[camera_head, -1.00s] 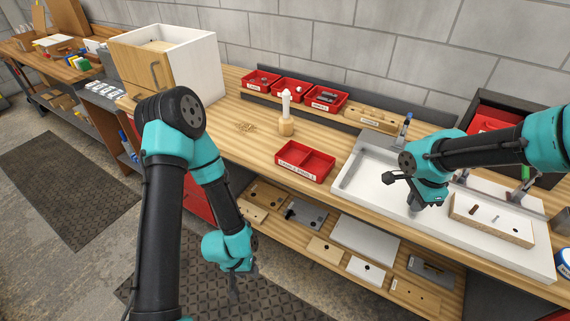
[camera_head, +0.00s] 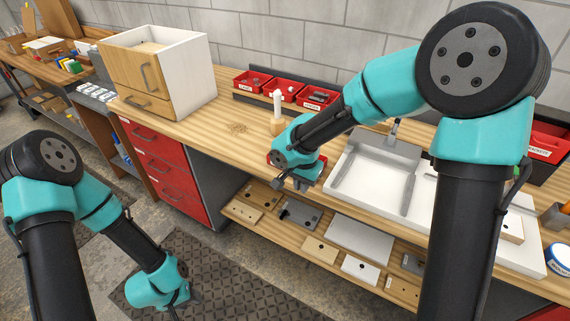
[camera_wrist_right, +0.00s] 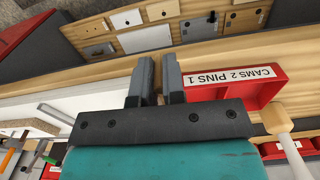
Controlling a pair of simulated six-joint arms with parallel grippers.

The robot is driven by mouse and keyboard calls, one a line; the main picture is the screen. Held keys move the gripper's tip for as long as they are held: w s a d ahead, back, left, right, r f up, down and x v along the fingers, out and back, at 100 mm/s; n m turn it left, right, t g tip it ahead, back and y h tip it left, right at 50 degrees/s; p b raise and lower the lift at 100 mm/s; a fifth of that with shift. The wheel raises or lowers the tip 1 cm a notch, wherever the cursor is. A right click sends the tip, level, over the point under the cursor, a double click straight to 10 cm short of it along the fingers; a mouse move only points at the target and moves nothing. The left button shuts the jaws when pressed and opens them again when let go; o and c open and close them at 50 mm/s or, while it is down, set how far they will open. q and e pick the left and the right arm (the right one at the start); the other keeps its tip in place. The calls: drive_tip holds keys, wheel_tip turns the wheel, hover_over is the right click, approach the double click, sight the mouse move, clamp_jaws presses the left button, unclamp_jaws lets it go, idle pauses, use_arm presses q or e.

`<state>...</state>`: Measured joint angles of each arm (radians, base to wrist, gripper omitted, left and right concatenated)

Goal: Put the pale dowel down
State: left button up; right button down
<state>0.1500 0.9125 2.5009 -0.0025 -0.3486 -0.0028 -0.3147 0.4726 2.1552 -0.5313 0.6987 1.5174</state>
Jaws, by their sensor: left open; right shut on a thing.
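My right gripper (camera_head: 303,180) is at the front edge of the bench, beside the red two-part tray (camera_head: 322,158), which my arm mostly hides. In the right wrist view the gripper (camera_wrist_right: 157,65) has its fingers close together, shut on the pale dowel; only a pale sliver (camera_wrist_right: 159,98) shows between them. The tray (camera_wrist_right: 268,92), labelled "CAMS 2 PINS 1", is just right of the fingers in that view. I cannot tell whether the dowel is over a compartment. My left gripper (camera_head: 192,296) is open, low over the floor mat, away from the bench.
Several red bins (camera_head: 283,90) line the back. A drawer cabinet (camera_head: 185,70) stands at left.

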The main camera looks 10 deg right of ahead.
drive_tip(key=shift+d, duration=0.1)
drive_tip(key=w+d, duration=0.1)
drive_tip(key=w, duration=0.4)
drive_tip(key=w+d+f, duration=0.1)
drive_tip(key=w+d, duration=0.1)
drive_tip(key=w, duration=0.3)
drive_tip(key=w+d, duration=0.1)
drive_tip(key=w, duration=0.4)
drive_tip(key=shift+w+d+f, duration=0.15)
drive_tip(key=shift+d+f, duration=0.1)
drive_tip(key=shift+d, duration=0.1)
drive_tip(key=shift+f, duration=0.1)
drive_tip(key=shift+f, duration=1.65)
drive_tip(key=shift+f, duration=0.1)
drive_tip(key=c, duration=1.7)
unclamp_jaws()
drive_tip(key=shift+f, duration=0.1)
drive_tip(key=shift+o, duration=1.1)
